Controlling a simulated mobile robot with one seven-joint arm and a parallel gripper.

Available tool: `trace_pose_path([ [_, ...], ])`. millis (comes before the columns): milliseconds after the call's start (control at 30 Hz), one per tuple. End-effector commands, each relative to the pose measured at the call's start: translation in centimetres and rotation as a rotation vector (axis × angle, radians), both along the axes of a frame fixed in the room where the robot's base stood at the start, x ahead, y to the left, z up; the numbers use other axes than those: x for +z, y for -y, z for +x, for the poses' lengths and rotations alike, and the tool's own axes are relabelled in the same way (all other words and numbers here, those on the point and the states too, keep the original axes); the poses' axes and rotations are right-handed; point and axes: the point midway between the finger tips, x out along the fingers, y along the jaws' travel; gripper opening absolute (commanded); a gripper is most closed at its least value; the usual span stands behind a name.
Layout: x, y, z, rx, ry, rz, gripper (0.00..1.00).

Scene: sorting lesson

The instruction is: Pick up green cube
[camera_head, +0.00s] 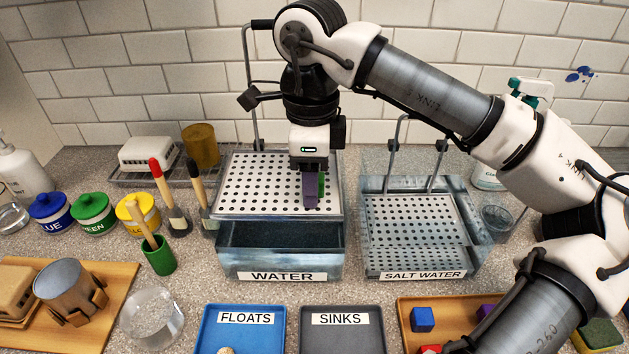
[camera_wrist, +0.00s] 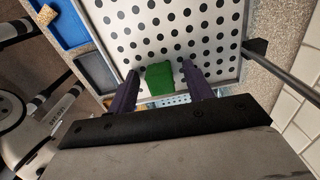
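The green cube (camera_wrist: 159,78) is over the white perforated tray (camera_wrist: 165,25) in the wrist view. In the head view a strip of the green cube (camera_head: 321,184) shows beside a purple finger, over the perforated tray (camera_head: 250,182) of the tank labelled WATER (camera_head: 282,277). My gripper (camera_head: 312,203) points down there. In the wrist view its two purple fingers (camera_wrist: 160,71) are apart on either side of the cube, with a visible gap on each side. Most of the cube is hidden in the head view; I cannot tell whether it rests on the tray.
The SALT WATER tank (camera_head: 423,275) stands to the right. Blue FLOATS (camera_head: 247,341) and dark SINKS (camera_head: 340,343) trays lie in front. A wooden tray (camera_head: 407,312) holds blue, purple and red blocks. Metal handles (camera_head: 248,85) rise behind the tanks. Paint jars (camera_head: 93,213) stand left.

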Motion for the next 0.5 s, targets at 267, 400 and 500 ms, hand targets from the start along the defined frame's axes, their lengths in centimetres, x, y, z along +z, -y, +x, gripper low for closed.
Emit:
trace_pose_path([
  [267, 0.04, -0.01, -0.01, 0.000, 0.000, 0.000, 0.13],
  [400, 0.05, -0.01, -0.01, 0.000, 0.000, 0.000, 0.05],
  [500, 0.06, -0.01, -0.01, 0.000, 0.000, 0.000, 0.05],
])
